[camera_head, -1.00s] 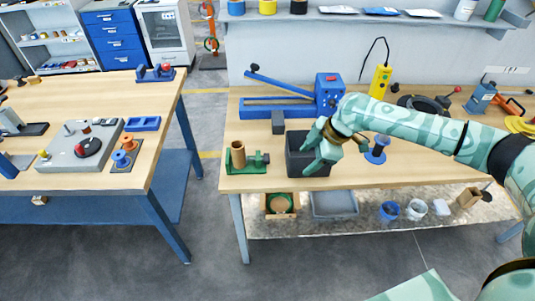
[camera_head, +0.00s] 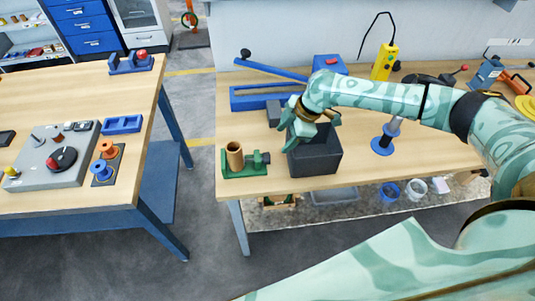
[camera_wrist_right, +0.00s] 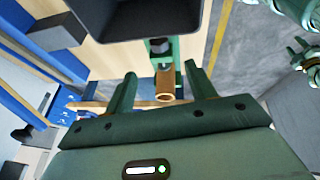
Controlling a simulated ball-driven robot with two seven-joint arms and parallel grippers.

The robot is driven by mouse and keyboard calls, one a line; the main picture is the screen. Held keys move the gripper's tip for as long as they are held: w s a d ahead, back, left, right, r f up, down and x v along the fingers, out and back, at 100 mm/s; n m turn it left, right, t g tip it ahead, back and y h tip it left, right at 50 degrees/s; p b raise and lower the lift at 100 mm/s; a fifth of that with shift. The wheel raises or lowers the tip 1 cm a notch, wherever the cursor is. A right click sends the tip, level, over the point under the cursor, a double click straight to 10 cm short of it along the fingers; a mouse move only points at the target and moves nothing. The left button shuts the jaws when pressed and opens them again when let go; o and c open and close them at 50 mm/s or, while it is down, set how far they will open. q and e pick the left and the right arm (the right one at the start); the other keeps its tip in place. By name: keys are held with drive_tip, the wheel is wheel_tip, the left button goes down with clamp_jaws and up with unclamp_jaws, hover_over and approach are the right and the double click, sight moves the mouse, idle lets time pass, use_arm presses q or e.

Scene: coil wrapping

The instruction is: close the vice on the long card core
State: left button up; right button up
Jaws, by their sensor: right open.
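The green vice (camera_head: 247,172) stands near the left front corner of the right bench. The brown card core (camera_head: 235,156) stands upright in it; I cannot tell whether the jaws touch it. The vice's dark screw end (camera_head: 266,158) points right, towards the black box. My right gripper (camera_head: 294,125) is open and empty over the black box's rear left part, apart from the vice. In the right wrist view the core (camera_wrist_right: 165,86) shows between my spread fingers (camera_wrist_right: 162,88), beyond them. Teal parts at that view's right edge may be my left gripper (camera_wrist_right: 306,60).
The black open box (camera_head: 315,158) stands just right of the vice. A blue lever tool (camera_head: 265,98) lies behind, and a blue spool (camera_head: 382,145) stands to the right. A floor gap separates the left bench (camera_head: 60,205). Bench surface left of the vice is narrow.

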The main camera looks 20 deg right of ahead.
sight(268, 154)
drive_tip(key=b+x, duration=0.2)
drive_tip(key=x, duration=1)
drive_tip(key=shift+w, duration=0.2)
drive_tip(key=shift+c, duration=0.2)
drive_tip(key=c, duration=0.9)
drive_tip(key=g+b, duration=0.2)
drive_tip(key=b, duration=0.1)
drive_tip(key=shift+w+f+m+y+b, duration=0.2)
drive_tip(key=shift+f+m+y+b, duration=0.1)
drive_tip(key=shift+d+r+g+y+b, duration=0.1)
drive_tip(key=shift+g+y+b, duration=0.2)
drive_tip(key=shift+g+b, duration=0.4)
drive_tip(key=shift+r+g, duration=0.2)
drive_tip(key=shift+g, duration=0.1)
